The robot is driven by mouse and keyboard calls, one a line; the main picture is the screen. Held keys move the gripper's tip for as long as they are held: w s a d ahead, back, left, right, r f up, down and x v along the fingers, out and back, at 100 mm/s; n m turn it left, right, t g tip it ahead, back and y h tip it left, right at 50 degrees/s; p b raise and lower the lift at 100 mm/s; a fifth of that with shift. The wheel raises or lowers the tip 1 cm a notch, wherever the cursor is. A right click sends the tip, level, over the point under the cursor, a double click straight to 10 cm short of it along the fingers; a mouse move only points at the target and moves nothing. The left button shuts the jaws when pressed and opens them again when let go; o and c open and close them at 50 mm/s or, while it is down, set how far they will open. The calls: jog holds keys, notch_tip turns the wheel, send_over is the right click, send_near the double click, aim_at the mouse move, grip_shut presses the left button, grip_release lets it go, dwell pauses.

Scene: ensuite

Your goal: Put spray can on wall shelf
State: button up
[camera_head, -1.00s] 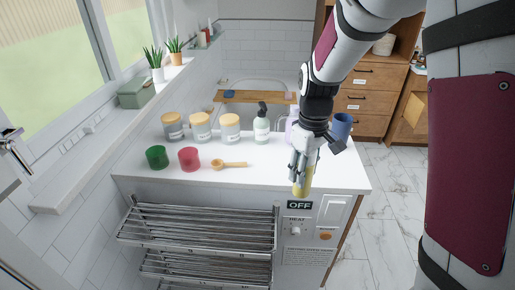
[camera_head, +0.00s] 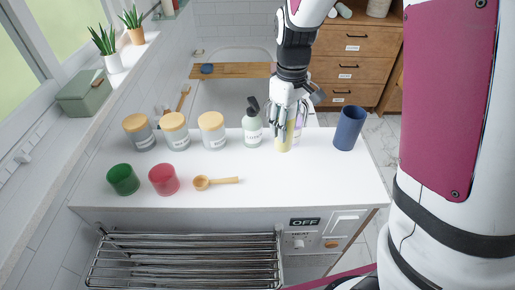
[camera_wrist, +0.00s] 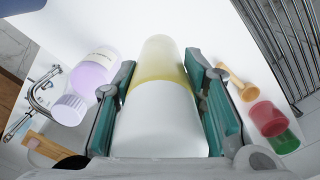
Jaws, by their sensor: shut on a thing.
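The spray can (camera_head: 283,143) is a pale yellow and white cylinder. My gripper (camera_head: 287,128) is shut on it. In the wrist view the can (camera_wrist: 160,112) lies between the two teal finger pads. I cannot tell for sure which surface is the wall shelf; a white ledge (camera_head: 40,165) runs under the window at the left.
A lilac bottle (camera_wrist: 95,68) stands close beside the can. A metal rack (camera_head: 185,260) is below. The counter's front right is clear.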

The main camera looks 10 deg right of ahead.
notch_tip(320, 180, down, 9)
jog(key=shift+f, duration=0.1)
dwell(0.4)
jog(key=shift+f, duration=0.2)
jog(key=o, duration=1.2)
jog(key=shift+o, duration=0.2)
jog(key=shift+r, duration=0.1)
